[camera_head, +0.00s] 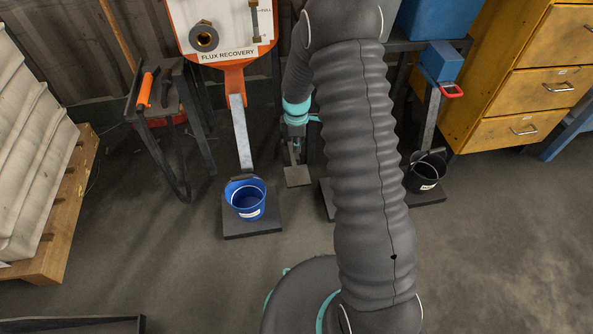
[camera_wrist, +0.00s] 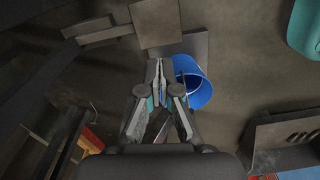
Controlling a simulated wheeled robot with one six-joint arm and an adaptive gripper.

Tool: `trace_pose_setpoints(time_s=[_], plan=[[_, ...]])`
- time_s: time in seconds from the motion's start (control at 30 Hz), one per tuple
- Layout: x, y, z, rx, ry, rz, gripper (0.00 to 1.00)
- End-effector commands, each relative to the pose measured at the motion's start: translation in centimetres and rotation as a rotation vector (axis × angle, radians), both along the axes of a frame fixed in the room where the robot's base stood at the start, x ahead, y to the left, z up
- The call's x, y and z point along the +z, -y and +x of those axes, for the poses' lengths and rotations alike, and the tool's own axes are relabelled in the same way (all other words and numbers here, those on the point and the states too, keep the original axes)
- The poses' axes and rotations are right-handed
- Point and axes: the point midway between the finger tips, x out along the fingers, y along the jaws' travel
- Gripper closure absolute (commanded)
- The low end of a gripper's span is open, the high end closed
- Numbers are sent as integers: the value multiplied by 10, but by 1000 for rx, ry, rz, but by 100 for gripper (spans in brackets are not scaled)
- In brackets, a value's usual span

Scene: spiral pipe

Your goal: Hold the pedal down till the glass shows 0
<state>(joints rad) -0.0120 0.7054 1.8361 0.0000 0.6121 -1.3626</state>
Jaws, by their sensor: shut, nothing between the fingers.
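The pedal (camera_head: 298,177) is a flat grey plate low by the floor, right of the blue bucket. What looks like the same plate (camera_wrist: 155,22) shows at the top of the wrist view. My gripper (camera_head: 295,155) is shut and empty, pointing down just behind the plate in the head view. In the wrist view its fingertips (camera_wrist: 160,68) lie below the plate; I cannot tell whether they touch anything. The narrow upright glass (camera_head: 254,20) is on the white panel of the orange flux recovery unit (camera_head: 228,57). Its level is too small to read.
The blue bucket (camera_head: 246,198) stands on a dark slab (camera_head: 255,231) under a pale chute (camera_head: 240,130); it also shows in the wrist view (camera_wrist: 199,92). A black bucket (camera_head: 425,174) stands right of my arm. A dark stand (camera_head: 190,90) is at left.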

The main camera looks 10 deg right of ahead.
Motion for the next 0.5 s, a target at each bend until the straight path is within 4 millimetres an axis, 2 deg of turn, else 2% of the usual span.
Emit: trace_pose_setpoints(time_s=[0.2,0.5], plan=[[0,0,2,139,13,1,100],[0,0,2,158,12,2,100]])
